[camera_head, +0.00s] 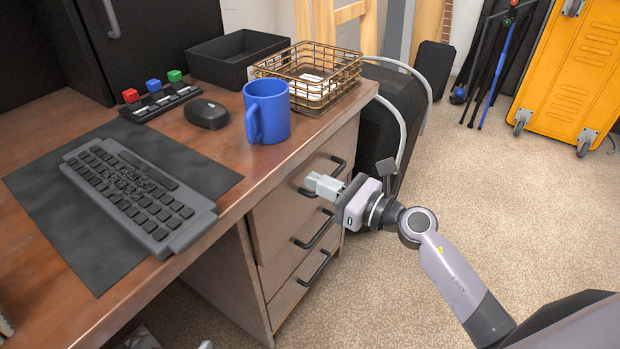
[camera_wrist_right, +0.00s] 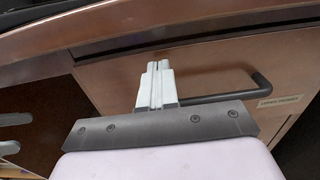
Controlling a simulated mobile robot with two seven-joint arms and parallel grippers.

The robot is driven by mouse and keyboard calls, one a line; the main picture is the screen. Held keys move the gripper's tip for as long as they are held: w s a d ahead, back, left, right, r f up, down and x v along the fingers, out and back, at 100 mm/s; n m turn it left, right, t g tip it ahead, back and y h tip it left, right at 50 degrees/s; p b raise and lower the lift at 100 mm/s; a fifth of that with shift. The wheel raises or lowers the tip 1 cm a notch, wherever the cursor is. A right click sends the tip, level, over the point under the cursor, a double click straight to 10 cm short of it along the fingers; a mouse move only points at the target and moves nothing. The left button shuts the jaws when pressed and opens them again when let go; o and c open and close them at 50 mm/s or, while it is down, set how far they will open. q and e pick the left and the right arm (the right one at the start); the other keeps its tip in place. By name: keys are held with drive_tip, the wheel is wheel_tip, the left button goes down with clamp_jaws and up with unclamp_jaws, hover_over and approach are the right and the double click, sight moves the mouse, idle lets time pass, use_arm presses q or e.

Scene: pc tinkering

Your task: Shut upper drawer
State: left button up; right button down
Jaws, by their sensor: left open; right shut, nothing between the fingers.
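A wooden drawer unit sits under the right end of the desk. Its upper drawer (camera_head: 282,211) has a dark bar handle (camera_head: 325,169); in the right wrist view the drawer front (camera_wrist_right: 205,72) shows with its handle (camera_wrist_right: 262,84) and a small label. My right gripper (camera_head: 316,184) is shut and empty, its light grey fingers pointing at this front beside the handle. In the right wrist view the fingertips (camera_wrist_right: 158,68) overlap the front at the handle's left end; contact cannot be told. How far the drawer stands out is hard to judge. My left gripper is not clearly seen.
Two lower drawer handles (camera_head: 315,230) lie below. On the desk (camera_head: 225,185) are a blue mug (camera_head: 267,108), a wire basket (camera_head: 318,68), a mouse (camera_head: 206,113) and a keyboard (camera_head: 135,195). Carpet (camera_head: 480,200) is clear at right. Unclear grey pieces show at the bottom edge.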

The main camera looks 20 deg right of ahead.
sight(297, 173)
drive_tip(key=shift+x, duration=1.15)
drive_tip(key=shift+x, duration=0.95)
